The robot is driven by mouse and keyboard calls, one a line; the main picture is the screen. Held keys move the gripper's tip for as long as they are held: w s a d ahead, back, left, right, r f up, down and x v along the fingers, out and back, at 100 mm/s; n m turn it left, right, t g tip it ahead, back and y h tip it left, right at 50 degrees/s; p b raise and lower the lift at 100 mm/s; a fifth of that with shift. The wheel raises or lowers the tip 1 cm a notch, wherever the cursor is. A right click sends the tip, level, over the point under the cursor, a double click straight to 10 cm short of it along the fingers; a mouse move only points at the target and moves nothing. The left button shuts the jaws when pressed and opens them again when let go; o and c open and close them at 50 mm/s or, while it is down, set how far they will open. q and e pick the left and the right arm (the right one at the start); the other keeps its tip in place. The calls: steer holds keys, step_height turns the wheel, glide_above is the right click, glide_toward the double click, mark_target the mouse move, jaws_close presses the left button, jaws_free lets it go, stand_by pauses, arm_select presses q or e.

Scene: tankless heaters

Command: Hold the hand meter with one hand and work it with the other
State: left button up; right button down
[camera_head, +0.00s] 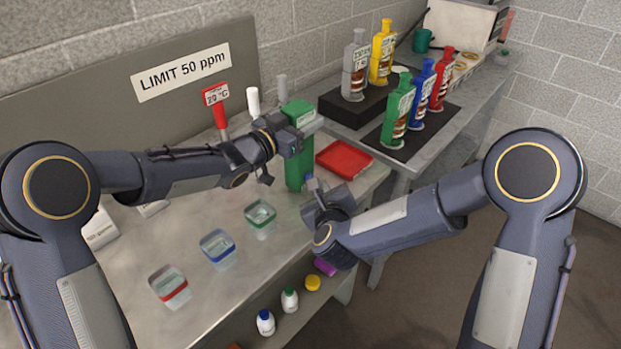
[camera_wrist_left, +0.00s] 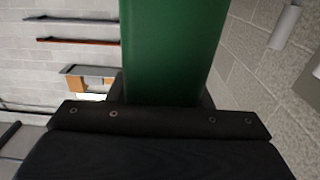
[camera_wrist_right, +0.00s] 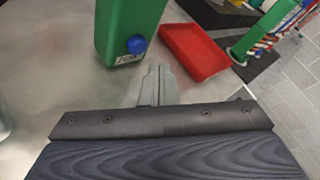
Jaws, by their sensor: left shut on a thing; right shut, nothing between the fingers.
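The hand meter is a tall green block (camera_head: 296,170) held upright above the bench, with a pale display on top. My left gripper (camera_head: 300,138) is shut on its upper part, and the green body also fills the middle of the left wrist view (camera_wrist_left: 175,50). In the right wrist view the lower part of the meter (camera_wrist_right: 125,20) shows a blue round button (camera_wrist_right: 137,44) above a small label. My right gripper (camera_head: 322,192) is shut and empty, low beside the meter. Its fingertips (camera_wrist_right: 158,80) are just short of the button, apparently apart from it.
Three clear tubs with red (camera_head: 168,287), blue (camera_head: 217,246) and green (camera_head: 260,215) bands stand along the bench. Several coloured bottles stand on black mats at the back right. A "LIMIT 50 ppm" sign (camera_head: 181,72) is on the back panel.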

steer(key=shift+s+d, duration=1.45)
steer(key=shift+d, duration=0.05)
arm_select(q)
steer(key=o, duration=1.2)
steer(key=shift+c, duration=0.2)
